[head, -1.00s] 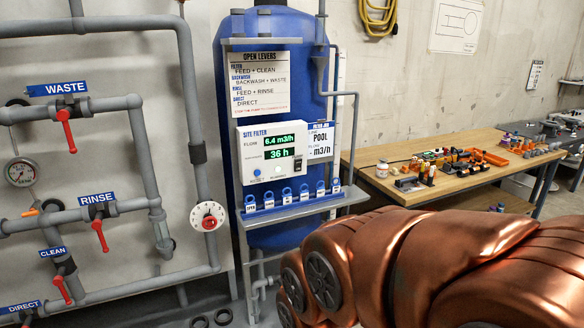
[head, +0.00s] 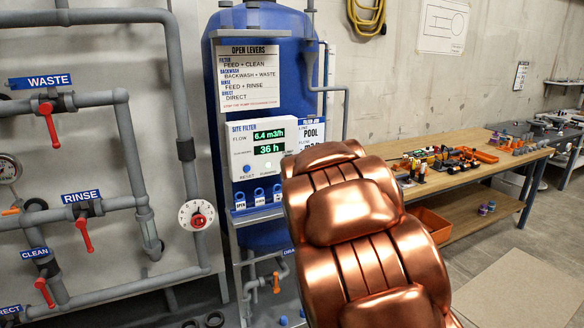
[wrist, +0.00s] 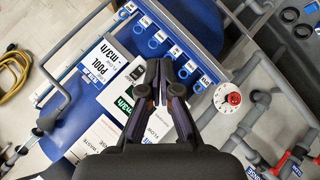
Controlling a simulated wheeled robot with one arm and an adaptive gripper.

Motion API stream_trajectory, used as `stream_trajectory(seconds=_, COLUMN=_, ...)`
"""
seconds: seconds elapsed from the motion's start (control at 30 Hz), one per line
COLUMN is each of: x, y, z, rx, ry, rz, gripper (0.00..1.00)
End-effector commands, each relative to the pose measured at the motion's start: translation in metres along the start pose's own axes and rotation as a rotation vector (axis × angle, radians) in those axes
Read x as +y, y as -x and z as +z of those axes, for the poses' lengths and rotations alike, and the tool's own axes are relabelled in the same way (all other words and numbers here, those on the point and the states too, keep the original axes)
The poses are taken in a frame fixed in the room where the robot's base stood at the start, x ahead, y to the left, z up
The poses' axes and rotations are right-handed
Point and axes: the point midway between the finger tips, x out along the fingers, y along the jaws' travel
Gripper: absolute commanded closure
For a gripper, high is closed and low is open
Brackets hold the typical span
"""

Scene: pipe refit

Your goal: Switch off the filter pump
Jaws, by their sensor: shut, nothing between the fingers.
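The white site filter panel (head: 262,150) is on the blue filter tank and its green displays read 6.4 m3/h and 36 h. It also shows in the wrist view (wrist: 116,97), turned around. A small pale block (wrist: 137,71) with a dark part sits beside the left finger and may be the panel's switch; its position cannot be read. My gripper (wrist: 158,67) is shut and empty in front of the panel, its fingers covering part of it.
A shelf with blue padlock-like tags (wrist: 171,53) runs along the panel's lower edge. A round dial (head: 197,215) with a red centre is on the pipes at left, near red-handled valves (head: 83,234). A wooden workbench (head: 466,160) stands at right.

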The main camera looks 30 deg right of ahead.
Motion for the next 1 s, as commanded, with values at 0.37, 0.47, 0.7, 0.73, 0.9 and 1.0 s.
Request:
stream_trajectory(seconds=0.37, x=0.062, y=-0.119, z=-0.045, rx=0.329, ry=0.353, rz=0.275, gripper=1.00)
stream_trajectory(seconds=0.47, x=0.066, y=-0.140, z=-0.056, rx=0.428, ry=0.440, rz=0.342, gripper=1.00)
stream_trajectory(seconds=0.7, x=0.062, y=-0.169, z=-0.068, rx=0.628, ry=0.586, rz=0.472, gripper=1.00)
stream_trajectory(seconds=0.73, x=0.060, y=-0.171, z=-0.069, rx=0.646, ry=0.598, rz=0.483, gripper=1.00)
stream_trajectory(seconds=0.9, x=0.056, y=-0.174, z=-0.072, rx=0.710, ry=0.634, rz=0.526, gripper=1.00)
stream_trajectory(seconds=1.0, x=0.056, y=-0.173, z=-0.073, rx=0.724, ry=0.640, rz=0.536, gripper=1.00)
